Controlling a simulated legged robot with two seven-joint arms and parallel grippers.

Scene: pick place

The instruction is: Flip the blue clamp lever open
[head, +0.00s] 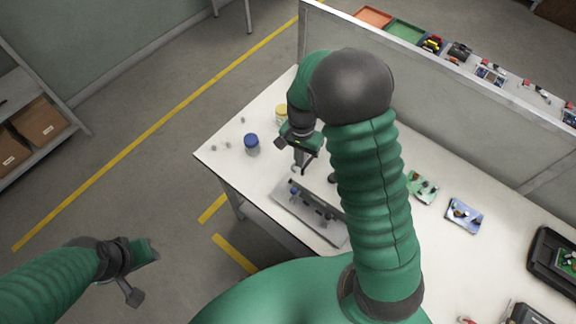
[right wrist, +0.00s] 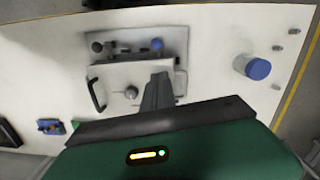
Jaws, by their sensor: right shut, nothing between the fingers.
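The grey clamp fixture (head: 318,222) lies near the front edge of the white table. It also shows in the right wrist view (right wrist: 118,76), with a handle on its left side. The small blue clamp part (right wrist: 157,44) is on the fixture's bar; it is small in the head view (head: 294,190). My right gripper (head: 298,168) is above the fixture, shut and empty. In the right wrist view its fingers (right wrist: 160,80) overlap the plate, just below the blue part. I cannot tell whether they touch. My left gripper (head: 138,272) hangs off the table, its jaws unclear.
A blue-lidded jar (head: 251,142) and a yellow-lidded jar (head: 281,112) stand near the fixture. Small boards (head: 464,215) and a black case (head: 556,262) lie to the right. A partition (head: 430,85) runs along the back. Small grey parts lie at the left corner.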

